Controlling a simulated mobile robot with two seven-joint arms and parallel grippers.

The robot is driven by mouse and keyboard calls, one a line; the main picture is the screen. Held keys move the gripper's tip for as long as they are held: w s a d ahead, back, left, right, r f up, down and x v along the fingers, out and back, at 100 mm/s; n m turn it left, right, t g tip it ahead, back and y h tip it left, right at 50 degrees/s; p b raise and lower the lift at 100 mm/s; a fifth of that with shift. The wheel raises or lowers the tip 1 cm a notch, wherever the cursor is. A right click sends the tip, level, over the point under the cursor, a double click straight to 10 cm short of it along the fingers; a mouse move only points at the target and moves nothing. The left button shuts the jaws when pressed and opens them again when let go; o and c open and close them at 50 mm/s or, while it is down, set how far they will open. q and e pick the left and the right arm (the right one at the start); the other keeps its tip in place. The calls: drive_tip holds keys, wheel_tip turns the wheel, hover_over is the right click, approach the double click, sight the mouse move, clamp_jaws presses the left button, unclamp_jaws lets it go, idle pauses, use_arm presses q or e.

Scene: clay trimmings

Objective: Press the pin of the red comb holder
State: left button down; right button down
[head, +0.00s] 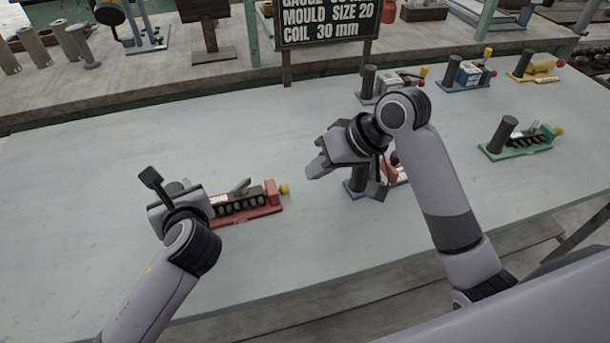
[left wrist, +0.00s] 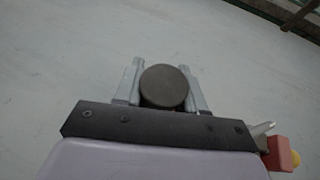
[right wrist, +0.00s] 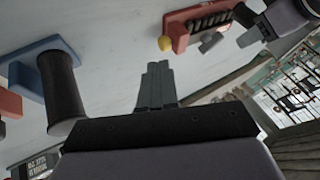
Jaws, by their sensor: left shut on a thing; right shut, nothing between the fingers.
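The red comb holder (head: 245,212) lies on the table left of centre, with a dark slotted comb part and a grey lever on top. Its yellow-tipped pin (head: 284,188) sticks out from the red end block at its right. The pin also shows in the right wrist view (right wrist: 165,43). My left gripper (left wrist: 165,88) is shut on the dark round post (left wrist: 165,86) at the holder's left end; the head view hides that post behind the gripper. My right gripper (head: 316,170) is shut and empty, above the table to the right of the pin and apart from it.
A blue-based holder (right wrist: 40,52) with a dark post (right wrist: 62,92) stands close to my right gripper, partly hidden in the head view. A green holder (head: 517,148) and several others stand to the right and back. A sign (head: 327,22) stands behind. The table's left front is clear.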

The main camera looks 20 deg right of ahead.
use_arm(q)
drive_tip(key=shift+s+f, duration=0.1)
drive_tip(key=shift+f, duration=0.25)
use_arm(e)
drive_tip(key=v, duration=0.3)
drive_tip(key=shift+s+d+r, duration=0.15)
drive_tip(key=shift+r, duration=0.1)
use_arm(q)
drive_tip(key=c, duration=0.8)
unclamp_jaws()
drive_tip(key=shift+o, duration=1.1)
drive_tip(key=shift+r, duration=0.2)
